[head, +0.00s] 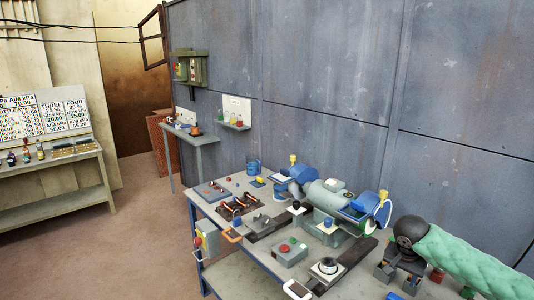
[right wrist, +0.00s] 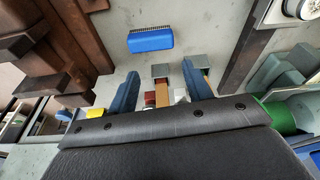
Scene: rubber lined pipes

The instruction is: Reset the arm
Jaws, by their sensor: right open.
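My right gripper (head: 398,278) hangs low over the right end of the blue-framed workbench (head: 250,262), below a black wrist and a green quilted arm cover. In the right wrist view my right gripper (right wrist: 160,70) points at the pale benchtop, its two blue-grey fingers apart. Small red, tan and grey pieces show between and behind the fingers, and I see nothing clamped. A blue brush (right wrist: 150,40) lies just beyond the fingertips. My left gripper is in neither view.
A blue and grey-green machine (head: 325,195) stands on the bench close to the right arm. A grey control box (head: 290,251) and a dial block (head: 327,268) sit in front. The grey wall (head: 330,80) rises behind. Open floor (head: 120,250) lies left.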

